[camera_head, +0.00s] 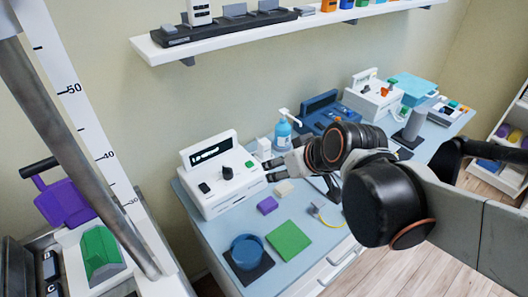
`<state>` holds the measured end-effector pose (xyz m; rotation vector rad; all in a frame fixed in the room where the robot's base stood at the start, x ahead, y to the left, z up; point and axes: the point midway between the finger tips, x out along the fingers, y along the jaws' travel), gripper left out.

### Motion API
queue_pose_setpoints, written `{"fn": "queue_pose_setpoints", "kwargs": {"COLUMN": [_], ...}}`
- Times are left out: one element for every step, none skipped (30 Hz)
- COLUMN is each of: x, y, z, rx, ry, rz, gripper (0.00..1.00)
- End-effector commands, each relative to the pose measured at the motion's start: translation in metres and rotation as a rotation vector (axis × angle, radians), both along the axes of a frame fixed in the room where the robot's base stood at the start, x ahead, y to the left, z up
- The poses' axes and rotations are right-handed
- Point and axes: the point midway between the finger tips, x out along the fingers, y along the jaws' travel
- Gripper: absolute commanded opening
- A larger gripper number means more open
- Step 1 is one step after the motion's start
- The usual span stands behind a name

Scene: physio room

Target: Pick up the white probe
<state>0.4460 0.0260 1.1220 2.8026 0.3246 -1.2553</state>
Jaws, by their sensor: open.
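I cannot surely make out a white probe; it may be small or hidden behind my arm. My gripper (272,169) is open, with its dark fingertips pointing left beside the right side of a white device (222,180). Nothing shows between the fingers. A small cream block (284,188) lies on the table just below my gripper. I cannot tell whether the fingertips touch the device.
A blue case (318,111) and another white device (369,98) stand behind my arm. A wall shelf (222,36) hangs above.

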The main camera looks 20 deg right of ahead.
Motion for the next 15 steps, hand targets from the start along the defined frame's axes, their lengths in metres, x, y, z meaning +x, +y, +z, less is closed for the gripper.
{"fn": "queue_pose_setpoints", "kwargs": {"x": [0.014, 0.021, 0.03, 0.036, 0.043, 0.051, 0.057, 0.063, 0.071, 0.077, 0.083, 0.09, 0.096, 0.101, 0.107], "y": [0.001, 0.002, 0.004, 0.005, 0.005, 0.006, 0.006, 0.006, 0.005, 0.005, 0.003, 0.002, 0.0, -0.002, -0.006], "z": [-0.003, -0.005, -0.008, -0.01, -0.012, -0.015, -0.017, -0.02, -0.023, -0.026, -0.029, -0.033, -0.037, -0.041, -0.046], "rx": [0.006, 0.007, 0.012, 0.014, 0.016, 0.018, 0.019, 0.021, 0.022, 0.024, 0.025, 0.028, 0.031, 0.033, 0.037], "ry": [-0.021, -0.035, -0.053, -0.067, -0.083, -0.103, -0.119, -0.133, -0.154, -0.17, -0.185, -0.203, -0.217, -0.23, -0.247], "rz": [0.022, 0.038, 0.058, 0.073, 0.086, 0.104, 0.116, 0.128, 0.143, 0.152, 0.159, 0.168, 0.174, 0.179, 0.183], "gripper": [0.55, 0.55, 0.55, 0.55, 0.55, 0.55, 0.55, 0.55, 0.55, 0.55, 0.55, 0.55, 0.55, 0.55, 0.55]}}
